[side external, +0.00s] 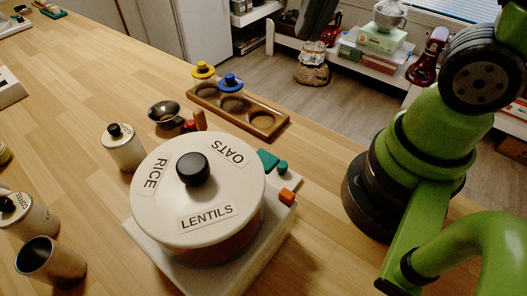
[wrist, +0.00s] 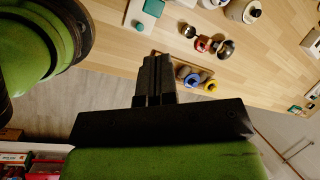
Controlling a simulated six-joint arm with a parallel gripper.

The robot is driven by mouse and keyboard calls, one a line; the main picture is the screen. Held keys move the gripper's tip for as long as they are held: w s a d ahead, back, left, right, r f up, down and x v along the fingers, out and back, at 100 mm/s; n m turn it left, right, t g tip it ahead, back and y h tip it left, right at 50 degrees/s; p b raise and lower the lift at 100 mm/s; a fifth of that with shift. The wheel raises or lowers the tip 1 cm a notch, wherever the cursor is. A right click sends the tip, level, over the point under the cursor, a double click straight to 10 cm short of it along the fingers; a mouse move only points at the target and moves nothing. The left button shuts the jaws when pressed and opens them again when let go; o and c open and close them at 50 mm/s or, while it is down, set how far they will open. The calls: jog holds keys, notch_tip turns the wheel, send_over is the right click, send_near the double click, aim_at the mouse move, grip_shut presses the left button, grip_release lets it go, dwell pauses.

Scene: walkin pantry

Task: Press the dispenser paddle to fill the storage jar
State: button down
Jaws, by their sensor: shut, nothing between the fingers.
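A round dispenser (side external: 205,235) stands on a pale base, its white lid marked RICE, OATS and LENTILS around a black knob. A teal paddle (side external: 268,160) and an orange paddle (side external: 287,196) stick out at its right side; the teal one also shows in the wrist view (wrist: 153,7). A red piece (side external: 188,126) shows behind the dispenser. An open metal jar (side external: 50,262) stands at lower left, away from the dispenser. I cannot tell whether it is the storage jar. My gripper (wrist: 156,62) is shut and empty, apart from the paddles in the wrist view.
A wooden tray (side external: 265,122) holds a yellow-topped (side external: 203,70) and a blue-topped jar (side external: 230,82). Another lidded canister (side external: 28,215) is at far left. The upper-left counter is mostly clear.

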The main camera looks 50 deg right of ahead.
jog(key=w+a+f+m+g+y, duration=0.2)
jog(key=a+f+m+g, duration=0.4)
jog(key=m, duration=0.3)
jog(key=shift+w+f+g+y, duration=0.15)
jog(key=shift+w+g+y, duration=0.05)
jog(key=shift+g+y, duration=0.25)
jog(key=shift+f, duration=0.1)
jog(key=shift+f, duration=4.35)
jog(key=shift+f, duration=0.4)
